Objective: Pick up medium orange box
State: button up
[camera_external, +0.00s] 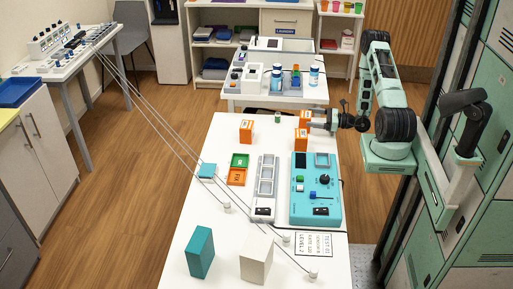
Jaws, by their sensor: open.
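Three orange boxes with white markings stand near the far end of the white table (215,222). One orange box (246,132) stands alone to the left. A second orange box (305,117) and a third orange box (301,141) stand to the right, close to my gripper. Their sizes look similar, so I cannot tell which is the medium one. My gripper (313,125) is open and reaches in from the right, pointing left. Its fingertips are at or beside the two right boxes; whether they touch is too small to tell.
A teal block (200,252) and a white block (256,257) stand in front. Cables cross the table. A small green-topped item (278,117) stands behind.

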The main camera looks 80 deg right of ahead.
aim_at(302, 117)
jog(key=w, duration=0.3)
jog(key=w+p, duration=0.1)
jog(key=w, duration=0.1)
jog(key=shift+d+f, duration=0.15)
jog(key=shift+f, duration=0.1)
jog(key=c, duration=1.1)
jog(key=shift+o, duration=0.2)
jog(key=shift+r, duration=0.15)
